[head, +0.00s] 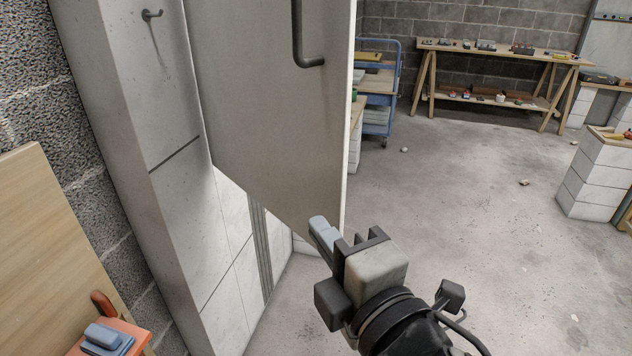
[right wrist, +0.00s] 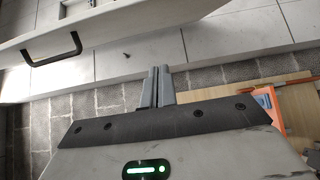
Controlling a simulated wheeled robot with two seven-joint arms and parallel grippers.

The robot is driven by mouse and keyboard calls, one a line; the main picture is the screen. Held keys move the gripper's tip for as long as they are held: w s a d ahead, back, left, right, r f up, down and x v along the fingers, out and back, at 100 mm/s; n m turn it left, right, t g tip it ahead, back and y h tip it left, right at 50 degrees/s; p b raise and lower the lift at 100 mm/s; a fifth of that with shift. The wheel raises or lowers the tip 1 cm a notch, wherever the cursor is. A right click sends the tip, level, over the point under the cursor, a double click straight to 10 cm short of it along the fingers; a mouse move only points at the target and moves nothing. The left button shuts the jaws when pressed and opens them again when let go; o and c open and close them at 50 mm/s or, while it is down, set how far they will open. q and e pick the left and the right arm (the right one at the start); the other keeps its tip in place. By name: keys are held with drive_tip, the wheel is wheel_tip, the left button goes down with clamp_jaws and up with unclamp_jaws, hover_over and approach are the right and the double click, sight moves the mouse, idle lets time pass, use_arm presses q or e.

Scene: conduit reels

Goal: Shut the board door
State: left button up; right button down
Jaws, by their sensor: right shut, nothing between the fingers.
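The board door (head: 268,90) is a large pale grey panel standing open, swung out from the white block pillar. Its dark bar handle (head: 302,40) is near the top of the head view. In the right wrist view the door (right wrist: 105,38) shows at the upper left, with its handle (right wrist: 52,50) on the near face. My right gripper (head: 320,228) is just below the door's lower free corner in the head view; I cannot tell whether it touches. Its fingers (right wrist: 157,85) are shut and empty in the right wrist view, apart from the handle. My left gripper is out of view.
The white block pillar (head: 165,190) with a hook (head: 151,14) stands at the left. A wooden board (head: 50,240) and an orange item (head: 130,340) are at the lower left. A blue trolley (head: 378,100) and workbench (head: 500,55) stand at the back. The right floor is mostly clear.

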sight(318, 185)
drive_tip(key=w, duration=0.7)
drive_tip(key=w+p, duration=0.1)
drive_tip(key=w, duration=0.3)
drive_tip(key=shift+a+f, duration=0.1)
drive_tip(key=shift+a, duration=0.3)
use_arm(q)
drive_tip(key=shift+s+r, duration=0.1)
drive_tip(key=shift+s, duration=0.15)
use_arm(e)
drive_tip(key=shift+d, duration=0.15)
